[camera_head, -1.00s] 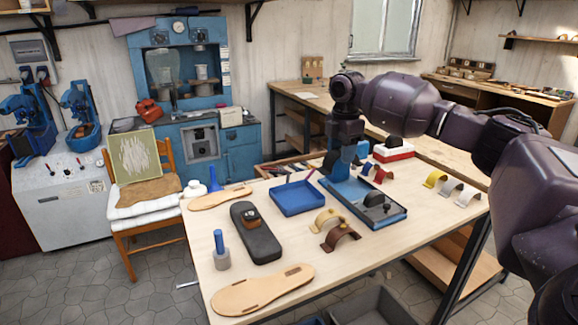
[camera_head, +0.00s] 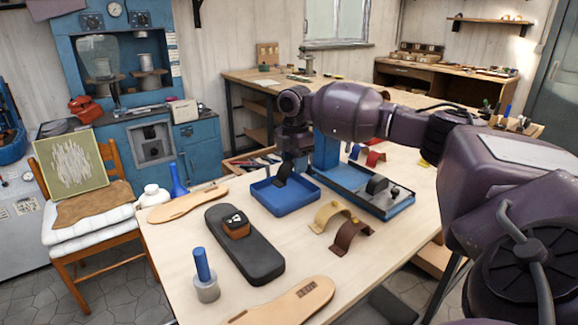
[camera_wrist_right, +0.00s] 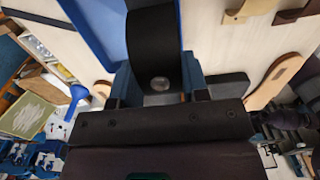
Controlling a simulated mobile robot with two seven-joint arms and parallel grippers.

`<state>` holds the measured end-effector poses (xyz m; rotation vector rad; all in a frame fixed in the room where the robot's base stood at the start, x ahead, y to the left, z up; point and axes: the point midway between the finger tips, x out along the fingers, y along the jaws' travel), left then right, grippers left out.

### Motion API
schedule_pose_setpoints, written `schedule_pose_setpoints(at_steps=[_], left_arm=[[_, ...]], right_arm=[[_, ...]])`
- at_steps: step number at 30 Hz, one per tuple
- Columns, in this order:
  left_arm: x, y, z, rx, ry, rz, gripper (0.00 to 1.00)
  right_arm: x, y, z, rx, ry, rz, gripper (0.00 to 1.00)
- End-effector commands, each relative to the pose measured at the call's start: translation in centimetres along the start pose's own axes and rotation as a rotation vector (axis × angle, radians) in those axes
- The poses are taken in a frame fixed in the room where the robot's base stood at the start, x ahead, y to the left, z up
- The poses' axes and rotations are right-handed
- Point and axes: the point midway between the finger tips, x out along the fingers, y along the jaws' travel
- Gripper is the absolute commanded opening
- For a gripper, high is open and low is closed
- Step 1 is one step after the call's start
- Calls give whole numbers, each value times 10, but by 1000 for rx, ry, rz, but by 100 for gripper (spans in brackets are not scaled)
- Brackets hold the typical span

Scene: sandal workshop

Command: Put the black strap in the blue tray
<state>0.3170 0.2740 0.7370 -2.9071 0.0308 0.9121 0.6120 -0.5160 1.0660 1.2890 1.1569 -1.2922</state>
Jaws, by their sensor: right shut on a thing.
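The black strap (camera_head: 283,174) is held by my right gripper (camera_head: 288,161), over the back part of the blue tray (camera_head: 287,204). The strap's lower end reaches down to the level of the tray; whether it touches the floor of the tray I cannot tell. In the right wrist view the dark strap (camera_wrist_right: 153,38) stands between the fingers of my right gripper (camera_wrist_right: 158,84), with the tray's blue edge (camera_wrist_right: 97,32) beside it. My left gripper is not in view.
Tan (camera_head: 331,214) and brown (camera_head: 352,236) straps lie in front.

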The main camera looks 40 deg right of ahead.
Motion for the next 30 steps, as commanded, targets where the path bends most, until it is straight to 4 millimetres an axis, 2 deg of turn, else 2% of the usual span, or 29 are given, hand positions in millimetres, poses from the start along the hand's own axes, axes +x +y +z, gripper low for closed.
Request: schedule_pose_setpoints(at_steps=[7, 19, 24, 30], left_arm=[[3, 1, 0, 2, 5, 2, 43], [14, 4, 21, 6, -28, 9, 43], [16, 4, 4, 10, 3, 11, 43], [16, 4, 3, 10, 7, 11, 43]], right_arm=[[8, 0, 0, 0, 0, 0, 16], [40, 1, 0, 0, -2, -5, 16], [47, 0, 0, 1, 1, 0, 16], [64, 0, 0, 0, 1, 1, 16]])
